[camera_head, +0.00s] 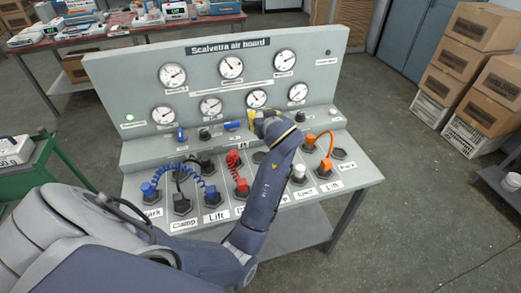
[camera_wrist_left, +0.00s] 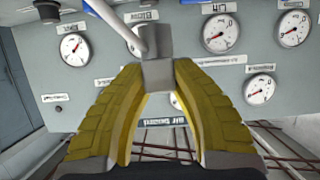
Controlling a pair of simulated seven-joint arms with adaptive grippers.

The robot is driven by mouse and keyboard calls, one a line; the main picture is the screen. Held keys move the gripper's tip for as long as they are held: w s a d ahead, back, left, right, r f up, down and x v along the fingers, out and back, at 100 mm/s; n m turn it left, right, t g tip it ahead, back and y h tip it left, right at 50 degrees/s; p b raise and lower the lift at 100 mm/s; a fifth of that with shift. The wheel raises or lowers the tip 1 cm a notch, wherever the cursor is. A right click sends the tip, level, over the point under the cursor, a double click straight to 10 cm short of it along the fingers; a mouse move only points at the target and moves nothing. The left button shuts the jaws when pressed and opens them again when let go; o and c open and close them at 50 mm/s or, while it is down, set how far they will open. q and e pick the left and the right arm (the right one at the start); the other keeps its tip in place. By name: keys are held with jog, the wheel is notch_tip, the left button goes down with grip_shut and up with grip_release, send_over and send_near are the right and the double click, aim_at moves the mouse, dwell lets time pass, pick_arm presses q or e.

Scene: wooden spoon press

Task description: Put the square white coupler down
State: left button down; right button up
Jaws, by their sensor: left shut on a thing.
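My left gripper (camera_head: 252,119) is over the middle of the air board, in front of the lower gauges. In the left wrist view, its yellow fingers (camera_wrist_left: 158,88) are shut on a square, light grey-white coupler (camera_wrist_left: 157,70). A pale grey rod or hose (camera_wrist_left: 117,25) runs from the coupler to the top left. In the head view the held coupler is hidden by my gripper and wrist. My right gripper is in neither view.
The air board (camera_head: 105,75) has several gauges and a sloped deck of dark sockets. Blue coiled hose (camera_head: 188,164), red hose (camera_head: 235,165) and orange hose (camera_head: 325,148) sit there. A short white piece (camera_head: 298,172) stands right of my forearm. Boxes (camera_head: 472,70) stack at the right.

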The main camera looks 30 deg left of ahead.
pick_arm(q)
notch_tip(320, 180, down, 15)
jog(key=shift+r, duration=0.1)
dwell(0.6)
jog(key=c, duration=1.2)
grip_release()
jog(key=shift+o, duration=0.2)
jog(key=shift+s+d, duration=0.15)
jog(key=v, duration=1.1)
jog(key=shift+s+d+r, duration=0.2)
jog(key=shift+r, duration=0.1)
